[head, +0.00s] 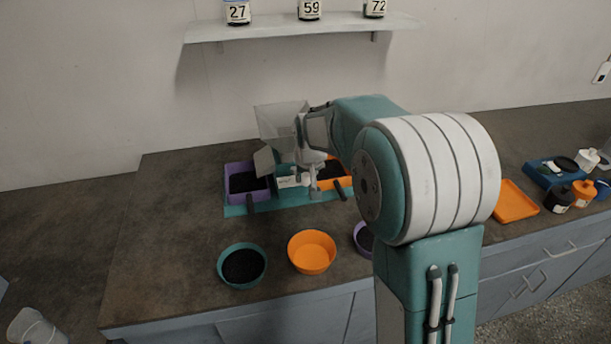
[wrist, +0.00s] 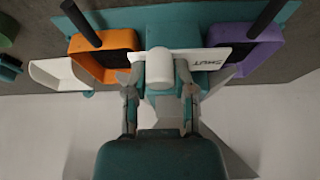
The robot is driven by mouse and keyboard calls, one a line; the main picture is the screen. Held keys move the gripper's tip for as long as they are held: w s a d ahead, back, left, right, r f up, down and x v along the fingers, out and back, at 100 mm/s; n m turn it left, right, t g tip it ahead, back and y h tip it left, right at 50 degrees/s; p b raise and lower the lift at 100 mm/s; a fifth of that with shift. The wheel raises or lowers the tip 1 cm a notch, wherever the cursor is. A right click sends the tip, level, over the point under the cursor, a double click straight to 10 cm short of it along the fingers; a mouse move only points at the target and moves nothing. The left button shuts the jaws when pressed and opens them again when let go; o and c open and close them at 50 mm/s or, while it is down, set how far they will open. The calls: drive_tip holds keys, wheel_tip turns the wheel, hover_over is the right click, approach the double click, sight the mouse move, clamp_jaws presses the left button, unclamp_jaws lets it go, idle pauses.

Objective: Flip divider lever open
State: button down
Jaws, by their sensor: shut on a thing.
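The divider lever (wrist: 158,62) shows in the wrist view as a white rounded knob in front of a white label plate (wrist: 207,61). The plate reads "SHUT", upside down in that view. My gripper (wrist: 158,77) has one finger on each side of the knob and is shut on it. In the head view my gripper (head: 312,165) is at the front of the sieve shaker, below its clear hopper (head: 278,121). The lever is mostly hidden there by my gripper. The label plate (head: 288,182) shows to its left.
A purple bin (head: 232,171) and an orange bin (head: 350,182), both with dark grains, flank the shaker. A teal bowl (head: 240,283), an orange bowl (head: 312,252) and a partly hidden purple bowl stand in front. An orange tray (head: 515,203) and bottles are at right. Jars stand on the shelf (head: 280,27).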

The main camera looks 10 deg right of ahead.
drive_tip(key=shift+d, duration=0.1)
drive_tip(key=shift+w+d+n, duration=0.1)
drive_tip(key=shift+d+n, duration=0.05)
drive_tip(key=shift+n, duration=0.45)
drive_tip(key=shift+c, duration=2.2)
unclamp_jaws()
drive_tip(key=shift+f, duration=0.1)
drive_tip(key=v, duration=1.2)
drive_tip(key=shift+d, duration=0.15)
